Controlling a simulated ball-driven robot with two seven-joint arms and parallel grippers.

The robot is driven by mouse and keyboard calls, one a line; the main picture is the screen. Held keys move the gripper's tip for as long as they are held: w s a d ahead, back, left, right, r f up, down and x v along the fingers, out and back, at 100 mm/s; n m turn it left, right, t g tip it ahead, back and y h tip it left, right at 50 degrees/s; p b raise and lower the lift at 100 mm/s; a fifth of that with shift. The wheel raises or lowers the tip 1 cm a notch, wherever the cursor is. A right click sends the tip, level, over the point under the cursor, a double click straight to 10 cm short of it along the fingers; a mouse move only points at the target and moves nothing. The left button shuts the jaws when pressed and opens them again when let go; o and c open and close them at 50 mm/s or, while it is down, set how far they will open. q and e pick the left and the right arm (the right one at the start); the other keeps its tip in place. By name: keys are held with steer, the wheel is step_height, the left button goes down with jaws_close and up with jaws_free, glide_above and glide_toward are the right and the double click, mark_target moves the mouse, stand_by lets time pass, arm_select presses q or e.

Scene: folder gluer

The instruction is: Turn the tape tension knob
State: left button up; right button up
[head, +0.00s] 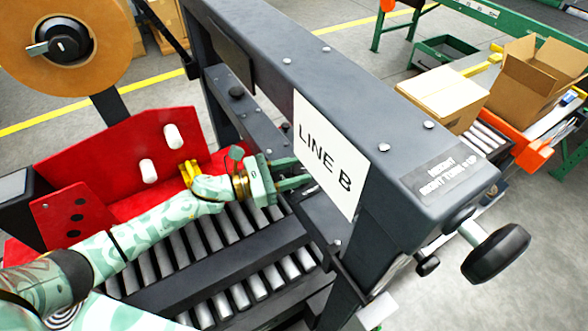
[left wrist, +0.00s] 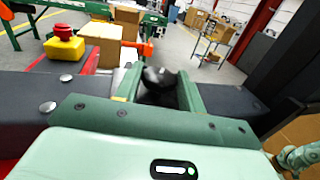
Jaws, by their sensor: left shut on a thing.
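My left gripper (head: 292,174) reaches over the rollers to the inner side of the machine's dark beam. Its fingertips are partly hidden in the head view by the white LINE B plate. In the left wrist view my left gripper (left wrist: 160,88) has its two green fingers on either side of a dark, rounded knob (left wrist: 158,80), shut on it. This appears to be the tape tension knob; its markings and turn angle cannot be made out.
The dark beam bears the LINE B plate (head: 327,155) close to my left fingers. A tape reel (head: 103,62) hangs at the upper left, above a red panel (head: 105,160). A black height handwheel (head: 496,254) sticks out at the right. Cardboard boxes (head: 445,97) stand beyond.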

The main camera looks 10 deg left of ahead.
arm_select(q)
steer(key=n+t+y, duration=0.2)
steer(key=t, duration=0.1)
steer(key=shift+s+d+n+p, duration=0.15)
steer(key=shift+s+n+p, duration=0.05)
steer(key=shift+n+p, duration=0.2)
steer(key=n+t+y, duration=0.1)
steer(key=t+y, duration=0.1)
steer(key=y, duration=0.1)
steer(key=shift+s+d+n, duration=0.1)
steer(key=shift+n, duration=0.3)
steer(key=n+t+y+b, duration=0.1)
steer(key=y, duration=0.1)
steer(key=n+t+y, duration=0.1)
steer(key=n+y, duration=0.1)
steer(key=shift+d+f+b, duration=0.15)
steer(key=shift+d+b, duration=0.05)
steer(key=shift+b, duration=0.15)
steer(key=shift+s+d+n+t+y+b, duration=0.1)
steer(key=shift+n+t+y+b, duration=0.65)
steer(key=shift+n+y, duration=1.05)
steer(key=shift+m+y, duration=0.3)
steer(key=shift+y, duration=0.3)
steer(key=o, duration=0.9)
steer(key=shift+o, duration=0.2)
